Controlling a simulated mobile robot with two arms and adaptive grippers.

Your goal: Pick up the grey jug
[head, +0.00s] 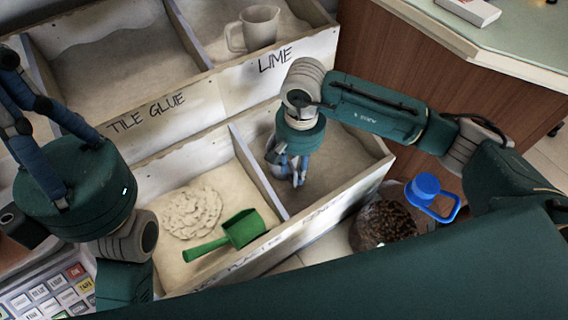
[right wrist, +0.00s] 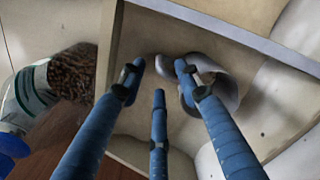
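A grey jug (right wrist: 222,82) lies in the bin below my right gripper in the right wrist view. In the head view it is mostly hidden behind that gripper (head: 292,178), which points down into the lower right bin. The right gripper's blue fingers (right wrist: 158,75) are apart, with nothing held between them. One fingertip overlaps the jug's handle in the picture; I cannot tell whether they touch. A second, pale beige-grey jug (head: 260,27) stands upright in the bin marked LIME. My left gripper (head: 22,85) is at the left edge, its fingers pointing up and their tips unclear.
Wooden bins (head: 222,98) have raised dividers around the right gripper. A green scoop (head: 240,229) lies on powder in the lower left bin. A container of brown pellets (head: 382,226) with a blue top (head: 428,186) stands right of the bins. A counter (head: 500,45) is at upper right.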

